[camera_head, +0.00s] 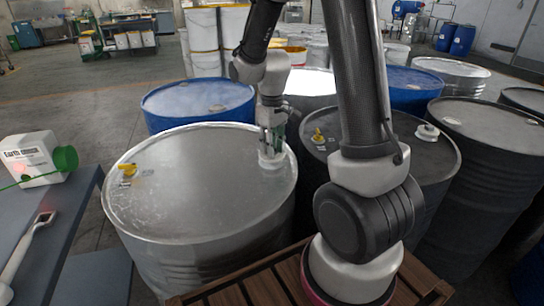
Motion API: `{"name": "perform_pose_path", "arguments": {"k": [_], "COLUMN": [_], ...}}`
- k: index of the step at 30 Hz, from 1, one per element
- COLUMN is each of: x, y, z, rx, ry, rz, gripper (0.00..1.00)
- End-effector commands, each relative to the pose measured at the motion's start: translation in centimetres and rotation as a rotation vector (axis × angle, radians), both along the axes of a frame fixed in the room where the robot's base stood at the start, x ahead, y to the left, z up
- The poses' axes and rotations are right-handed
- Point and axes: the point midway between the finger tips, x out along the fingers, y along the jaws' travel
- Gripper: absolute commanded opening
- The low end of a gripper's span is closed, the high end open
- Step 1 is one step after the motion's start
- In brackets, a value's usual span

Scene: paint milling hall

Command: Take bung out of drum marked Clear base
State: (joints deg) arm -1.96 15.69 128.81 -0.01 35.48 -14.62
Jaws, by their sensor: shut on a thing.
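A silver steel drum (200,195) stands in front of me, its lid facing up. No marking reading "Clear base" can be made out on it. My gripper (271,150) points down over the right side of its lid. It is shut on a pale bung (271,161) at the lid. The fingers partly hide the bung, and I cannot tell whether it is still seated in its hole.
A dark drum (430,160) with a yellow fitting and a white bung (427,132) stands close on the right. A blue drum (200,100) stands behind. A bench (60,245) at left holds a white container (35,160) and a grey-white tool (25,255).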

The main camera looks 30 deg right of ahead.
Motion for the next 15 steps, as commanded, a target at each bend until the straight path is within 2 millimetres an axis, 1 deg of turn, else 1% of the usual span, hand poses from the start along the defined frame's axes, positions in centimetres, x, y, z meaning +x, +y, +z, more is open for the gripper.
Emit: {"name": "perform_pose_path", "arguments": {"k": [5,15], "x": [0.0,0.0], "y": [0.0,0.0], "z": [0.1,1.5], "rx": [0.0,0.0], "ry": [0.0,-0.001], "rz": [-0.011,-0.013], "gripper": [0.06,0.06]}}
